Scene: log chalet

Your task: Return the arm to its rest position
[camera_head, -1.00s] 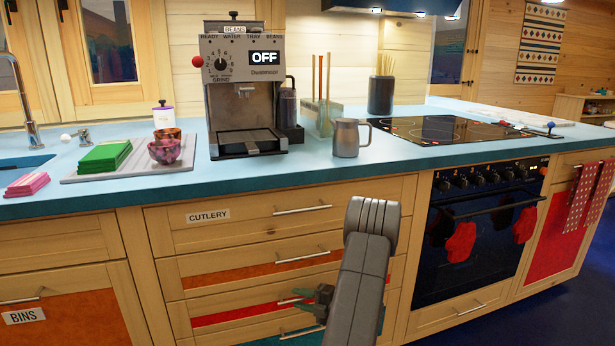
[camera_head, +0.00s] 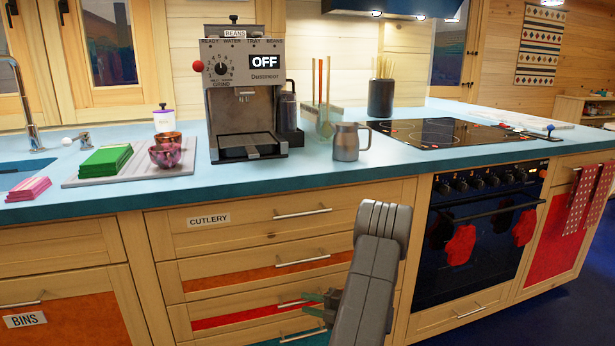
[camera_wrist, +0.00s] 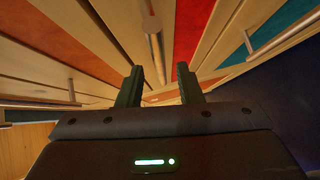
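My gripper (camera_head: 326,302) is low in front of the drawer fronts, partly hidden behind my grey arm link in the head view. In the wrist view my gripper (camera_wrist: 160,85) shows two dark green fingers standing apart with nothing between them. The fingers point toward the drawers, and a bar handle (camera_wrist: 155,47) shows just beyond them. My arm is folded low in front of the cabinet, below the countertop (camera_head: 300,176).
The cutlery drawer (camera_head: 245,218) and the drawers under it look shut. The oven (camera_head: 475,235) is to the right. On the counter stand a coffee machine (camera_head: 222,105), a metal mug (camera_head: 346,142) and a tray (camera_head: 75,181) with green cloths and bowls. Dark floor (camera_head: 560,310) is clear at the right.

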